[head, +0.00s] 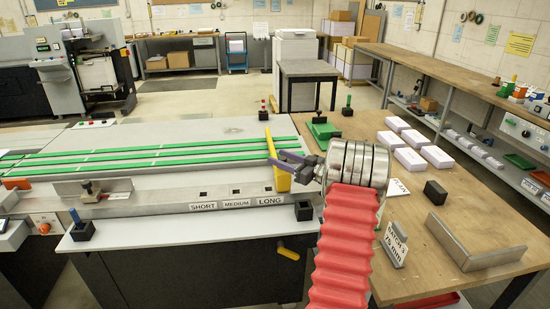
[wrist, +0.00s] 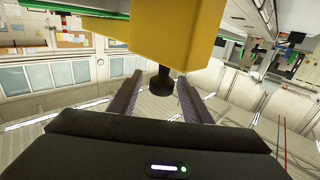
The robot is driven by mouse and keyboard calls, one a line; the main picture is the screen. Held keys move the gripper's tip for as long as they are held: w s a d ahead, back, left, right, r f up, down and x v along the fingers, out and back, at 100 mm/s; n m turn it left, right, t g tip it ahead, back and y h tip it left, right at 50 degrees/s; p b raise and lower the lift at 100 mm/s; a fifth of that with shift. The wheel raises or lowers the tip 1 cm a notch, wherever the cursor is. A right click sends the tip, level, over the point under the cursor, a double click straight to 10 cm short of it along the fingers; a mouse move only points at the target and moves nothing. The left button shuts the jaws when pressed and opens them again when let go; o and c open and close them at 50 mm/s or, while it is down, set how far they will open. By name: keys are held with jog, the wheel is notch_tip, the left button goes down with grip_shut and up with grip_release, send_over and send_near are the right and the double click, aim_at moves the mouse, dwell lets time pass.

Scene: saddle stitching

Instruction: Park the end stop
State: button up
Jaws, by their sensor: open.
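The yellow end stop (head: 281,180) stands upright at the right end of the green belts, above the LONG label (head: 269,201). In the wrist view its yellow block (wrist: 175,35) fills the top middle, with a dark knob (wrist: 161,80) on the side facing me. My gripper (head: 285,161) reaches in from the right at the stop. In the wrist view my gripper (wrist: 159,83) is open, one finger on each side of the knob, with visible gaps. Contact between finger and stop cannot be made out. The SHORT (head: 203,206) and MEDIUM (head: 237,204) labels sit further left, each below a slot.
A wooden bench (head: 455,215) at right bears white stacks (head: 411,160), a black block (head: 435,193), a metal angle (head: 475,245) and a BATCH 3, 75 mm card (head: 394,244). Small black-based knobs stand at the machine's front (head: 304,211) and left (head: 82,229).

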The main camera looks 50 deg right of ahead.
jog(key=s+d, duration=0.1)
jog(key=s, duration=0.9)
jog(key=shift+s, duration=0.2)
jog(key=shift+w, duration=0.1)
jog(key=w+a+r+m+g+h, duration=0.1)
jog(key=w+a+r+h, duration=0.2)
jog(key=w+r, duration=0.25)
jog(key=w+a+r+g+h, duration=0.1)
jog(key=w+a+r+h, duration=0.1)
jog(key=w+a+r, duration=0.3)
jog(key=w+a+r+m+g+h, duration=0.1)
jog(key=a+r+h, duration=0.15)
jog(key=a, duration=0.35)
jog(key=a+r+m+g+h, duration=0.1)
jog(key=a+r+g, duration=0.1)
jog(key=a+r, duration=0.3)
jog(key=s+a+f+g+y, duration=0.2)
jog(key=s+a+f, duration=0.2)
jog(key=s+a, duration=0.4)
jog(key=s+a+f+n+g+y, duration=0.1)
jog(key=s+a+f+g+y, duration=0.1)
jog(key=s+a, duration=0.7)
jog(key=s+a+f+g+y, duration=0.2)
jog(key=s+a+f, duration=0.4)
jog(key=a, duration=1.2)
jog(key=s+g, duration=0.1)
jog(key=s, duration=0.2)
jog(key=shift+s+a+n+y, duration=0.25)
jog(key=shift+n+y, duration=0.1)
jog(key=shift+n, duration=0.05)
